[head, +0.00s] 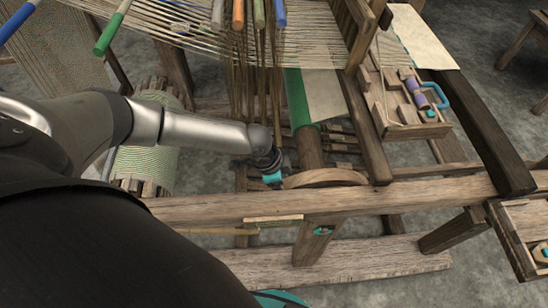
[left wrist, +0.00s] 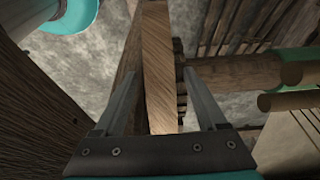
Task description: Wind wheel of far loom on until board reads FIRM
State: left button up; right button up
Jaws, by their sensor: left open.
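The wooden wheel (head: 325,178) shows in the head view as a pale curved rim behind the loom's front rail. Its rim (left wrist: 157,50) runs up the middle of the left wrist view, with a dark toothed part along its right side. My left gripper (head: 272,174) is at the wheel's left end in the head view. In the left wrist view the open left gripper (left wrist: 162,75) has one finger on each side of the rim; I cannot tell whether either touches it. A small pale strip (head: 273,220) is on the rail, with no readable word. My right gripper is not in view.
The front rail (head: 420,194) crosses close to the wheel. Green-edged cloth (head: 322,95) runs down to a beam (head: 308,148) behind it. Warp threads and colored-handled sticks (head: 238,14) hang above. A tool tray (head: 408,130) is at right, another box (head: 512,250) at lower right.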

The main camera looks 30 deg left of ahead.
pick_arm(q)
jog(key=p+v, duration=0.2)
jog(key=v, duration=0.9)
jog(key=shift+r, duration=0.1)
